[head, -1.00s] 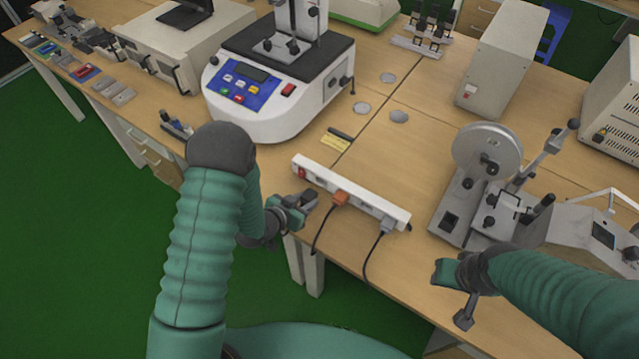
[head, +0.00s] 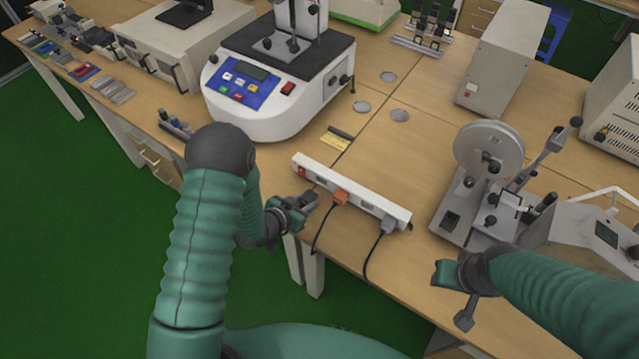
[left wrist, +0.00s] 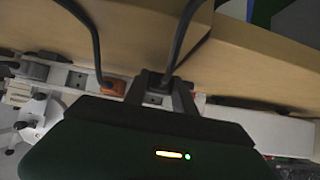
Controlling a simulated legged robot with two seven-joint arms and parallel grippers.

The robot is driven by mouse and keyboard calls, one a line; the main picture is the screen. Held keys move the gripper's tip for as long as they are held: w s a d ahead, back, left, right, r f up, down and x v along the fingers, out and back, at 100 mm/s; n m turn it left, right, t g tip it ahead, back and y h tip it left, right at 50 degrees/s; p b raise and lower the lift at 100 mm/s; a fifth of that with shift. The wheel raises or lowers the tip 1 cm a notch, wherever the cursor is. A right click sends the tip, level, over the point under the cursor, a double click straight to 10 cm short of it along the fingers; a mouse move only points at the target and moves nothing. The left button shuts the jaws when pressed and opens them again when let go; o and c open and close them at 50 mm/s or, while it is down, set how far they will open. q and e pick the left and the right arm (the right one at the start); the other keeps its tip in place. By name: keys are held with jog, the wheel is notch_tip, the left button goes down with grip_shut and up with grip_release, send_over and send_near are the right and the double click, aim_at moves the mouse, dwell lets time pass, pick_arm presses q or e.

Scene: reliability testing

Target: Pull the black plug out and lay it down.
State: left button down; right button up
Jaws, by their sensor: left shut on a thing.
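A white power strip (head: 375,203) lies on the table near its front edge. It also shows in the left wrist view (left wrist: 235,120). An orange plug (head: 341,197) and a grey plug (head: 389,224) sit in it, with cords hanging over the edge. My left gripper (head: 309,199) is beside the strip's left part. In the left wrist view its fingers (left wrist: 162,88) are shut on the black plug (left wrist: 160,80), whose black cord runs up. The fingers partly hide the plug; I cannot tell whether it is seated.
A tester with a blue panel (head: 245,84) stands behind the strip. A machine with a round disc (head: 487,158) stands to the right. A small yellow item (head: 335,142) and several metal discs (head: 399,115) lie behind the strip. Bare tabletop (head: 405,155) lies between them.

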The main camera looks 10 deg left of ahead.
pick_arm(q)
jog(key=shift+f+b, duration=0.45)
jog(key=shift+f, duration=0.15)
jog(key=c, duration=0.9)
grip_release()
jog(key=shift+r, duration=0.1)
jog(key=p+v, duration=0.7)
jog(key=v, duration=0.9)
jog(key=shift+s+a+r, duration=0.2)
jog(key=shift+s+r, duration=0.05)
